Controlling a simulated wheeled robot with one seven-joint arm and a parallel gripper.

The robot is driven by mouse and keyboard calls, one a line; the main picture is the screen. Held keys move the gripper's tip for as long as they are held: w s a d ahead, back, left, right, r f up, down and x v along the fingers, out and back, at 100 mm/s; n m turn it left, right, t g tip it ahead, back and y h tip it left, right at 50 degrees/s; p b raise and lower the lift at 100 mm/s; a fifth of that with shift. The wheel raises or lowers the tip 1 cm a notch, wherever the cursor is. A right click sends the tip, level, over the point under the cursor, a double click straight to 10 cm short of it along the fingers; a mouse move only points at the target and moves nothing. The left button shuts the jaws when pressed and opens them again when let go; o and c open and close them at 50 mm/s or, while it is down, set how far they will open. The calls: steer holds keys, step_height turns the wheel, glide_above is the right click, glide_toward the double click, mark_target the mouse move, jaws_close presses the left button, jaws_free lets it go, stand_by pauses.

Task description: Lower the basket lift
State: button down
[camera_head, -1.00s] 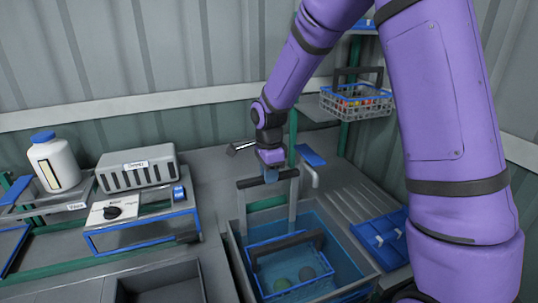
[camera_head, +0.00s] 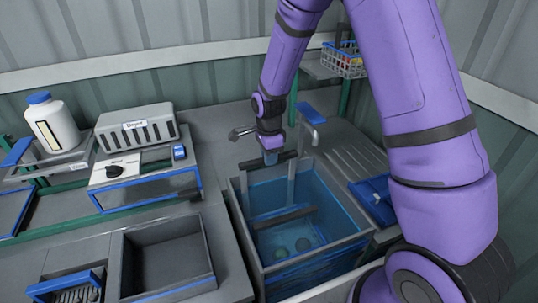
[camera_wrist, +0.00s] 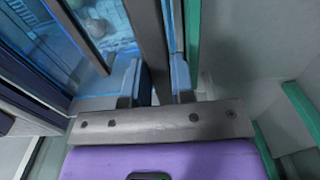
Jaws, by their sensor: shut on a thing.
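The basket lift has a dark handle bar (camera_head: 284,158) at the back rim of the blue-walled water tank (camera_head: 247,236). My gripper (camera_head: 271,157) points down and is shut on this handle. In the wrist view, a grey bar (camera_wrist: 148,35) runs between my fingers (camera_wrist: 160,88). The lift basket's dark crossbar (camera_head: 284,217) shows inside the tank, low in the blue water. Round greenish things (camera_head: 293,247) lie under the water below it. The basket's lower part is blurred by the water.
A faucet (camera_head: 311,122) stands behind the tank. A wire basket (camera_head: 343,62) of colourful produce sits on a shelf at the back right. A dryer box (camera_head: 136,130), a white bottle (camera_head: 52,122) and an empty grey bin (camera_head: 168,262) are at left. A blue tray (camera_head: 373,198) lies right of the tank.

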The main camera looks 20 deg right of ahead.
steer(key=c, duration=1)
jaws_free()
steer(key=shift+f, duration=0.15)
steer(key=shift+o, duration=0.2)
step_height(320, 180, up, 11)
